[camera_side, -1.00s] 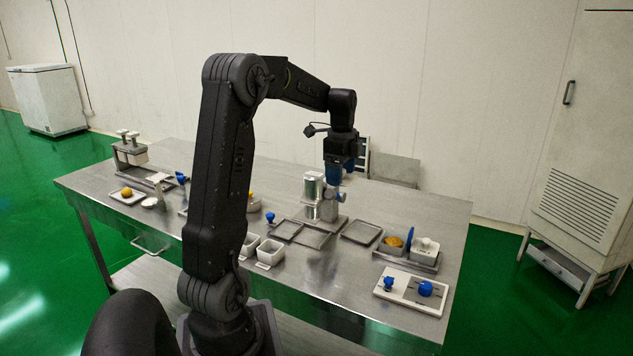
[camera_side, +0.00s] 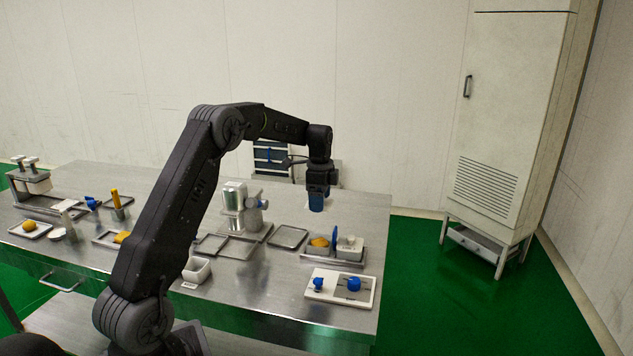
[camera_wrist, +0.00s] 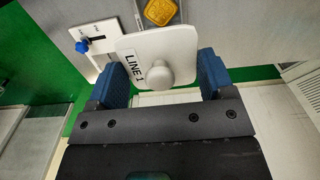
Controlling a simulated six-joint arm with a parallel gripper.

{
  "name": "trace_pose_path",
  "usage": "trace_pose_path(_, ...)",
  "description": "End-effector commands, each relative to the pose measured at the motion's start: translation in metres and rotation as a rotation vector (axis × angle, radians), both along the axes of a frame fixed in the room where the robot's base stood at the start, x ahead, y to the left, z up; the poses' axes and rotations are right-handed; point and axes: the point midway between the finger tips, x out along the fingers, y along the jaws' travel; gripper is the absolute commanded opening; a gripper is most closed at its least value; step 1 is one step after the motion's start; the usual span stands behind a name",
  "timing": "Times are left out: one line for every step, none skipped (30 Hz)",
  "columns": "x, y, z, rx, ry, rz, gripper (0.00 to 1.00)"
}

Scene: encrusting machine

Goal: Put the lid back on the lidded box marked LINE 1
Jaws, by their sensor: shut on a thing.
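My gripper (camera_side: 317,203) is in the air above the right part of the steel table. In the wrist view its two blue fingers (camera_wrist: 163,77) are on either side of a white lid (camera_wrist: 160,48) with a round knob and a "LINE 1" label, and it is shut on this lid. A white box (camera_side: 349,252) with a pale knob-like top stands below and to the right of the gripper. Its marking is too small to read.
A white panel (camera_side: 330,296) with two blue knobs lies in front. Flat trays (camera_side: 288,237) and a metal machine (camera_side: 234,207) stand to the left. The table's right edge is close.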

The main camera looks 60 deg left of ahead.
Motion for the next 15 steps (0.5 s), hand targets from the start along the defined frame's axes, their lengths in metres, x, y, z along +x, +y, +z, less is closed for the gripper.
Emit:
trace_pose_path(-0.001, 0.000, -0.012, -0.003, 0.004, 0.000, 0.53)
trace_pose_path(-0.001, 0.000, -0.016, -0.002, 0.003, 0.000, 0.53)
trace_pose_path(-0.001, 0.000, -0.024, -0.003, 0.004, 0.000, 0.53)
trace_pose_path(-0.001, 0.000, -0.029, -0.002, 0.003, 0.000, 0.53)
trace_pose_path(0.000, 0.000, -0.033, -0.001, 0.003, 0.000, 0.53)
trace_pose_path(-0.001, 0.000, -0.038, -0.001, 0.003, 0.000, 0.53)
trace_pose_path(0.000, 0.000, -0.040, -0.001, 0.001, 0.000, 0.53)
trace_pose_path(0.000, 0.000, -0.042, -0.001, 0.001, 0.000, 0.53)
trace_pose_path(-0.001, 0.000, -0.045, -0.001, 0.001, 0.000, 0.53)
trace_pose_path(-0.001, 0.000, -0.046, -0.001, 0.001, -0.001, 0.53)
trace_pose_path(-0.001, 0.000, -0.048, -0.001, 0.001, -0.001, 0.53)
trace_pose_path(-0.001, 0.000, -0.050, -0.001, 0.001, -0.001, 0.53)
trace_pose_path(0.000, 0.000, -0.052, -0.001, 0.001, -0.001, 0.53)
trace_pose_path(0.000, 0.000, -0.054, -0.001, 0.001, -0.001, 0.53)
trace_pose_path(0.000, 0.000, -0.057, -0.001, 0.001, -0.001, 0.53)
